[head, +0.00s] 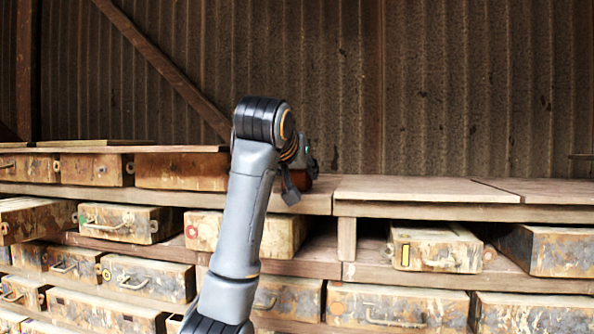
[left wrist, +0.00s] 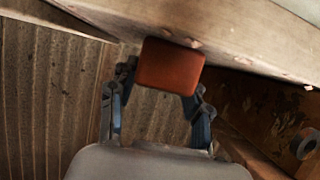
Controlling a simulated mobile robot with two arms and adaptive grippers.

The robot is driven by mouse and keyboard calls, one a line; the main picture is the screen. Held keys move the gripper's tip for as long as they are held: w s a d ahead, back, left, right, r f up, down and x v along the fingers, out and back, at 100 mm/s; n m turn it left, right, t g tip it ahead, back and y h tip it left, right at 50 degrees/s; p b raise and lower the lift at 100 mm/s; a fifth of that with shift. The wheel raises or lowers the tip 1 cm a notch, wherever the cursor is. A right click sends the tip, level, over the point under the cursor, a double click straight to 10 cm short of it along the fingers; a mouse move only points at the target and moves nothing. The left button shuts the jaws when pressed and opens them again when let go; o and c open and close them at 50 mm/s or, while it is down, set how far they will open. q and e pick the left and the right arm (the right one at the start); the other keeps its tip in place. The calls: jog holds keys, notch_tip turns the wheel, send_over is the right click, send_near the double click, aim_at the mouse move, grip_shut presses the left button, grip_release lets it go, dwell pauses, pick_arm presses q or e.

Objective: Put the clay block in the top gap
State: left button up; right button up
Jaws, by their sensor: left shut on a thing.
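The clay block (left wrist: 170,67) is a small red-brown block with rounded corners, held between the two fingers of my left gripper (left wrist: 160,92) in the left wrist view. In the head view, my left gripper (head: 299,174) is at the top shelf, partly hidden behind my own arm. The top gap appears to be the open stretch of the top shelf (head: 318,202), right of the weathered drawer-like box (head: 182,171). I cannot tell whether the block touches the shelf. My right gripper is not in view.
Weathered boxes with handles fill the lower shelves, such as one at the left (head: 125,222) and one at the right (head: 436,247). Bare boards (head: 420,189) cover the top right. A corrugated wall (head: 450,90) stands behind. A wooden plank (left wrist: 255,35) lies close beside the block in the wrist view.

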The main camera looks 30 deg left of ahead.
pick_arm(q)
jog(key=o, duration=1.3)
jog(key=shift+o, duration=0.2)
jog(key=shift+w+f, duration=0.1)
jog(key=shift+r+p, duration=0.3)
jog(key=b+v, duration=0.4)
jog(key=v, duration=0.1)
jog(key=b+v, duration=0.1)
jog(key=v, duration=0.1)
jog(key=shift+s+f+b, duration=0.3)
jog(key=shift+f+b, duration=0.05)
jog(key=shift+b, duration=0.05)
jog(key=b, duration=0.7)
send_near(295, 171)
jog(key=shift+r, duration=0.55)
jog(key=shift+w+a, duration=0.1)
jog(key=shift+w, duration=0.05)
jog(key=shift+w, duration=0.1)
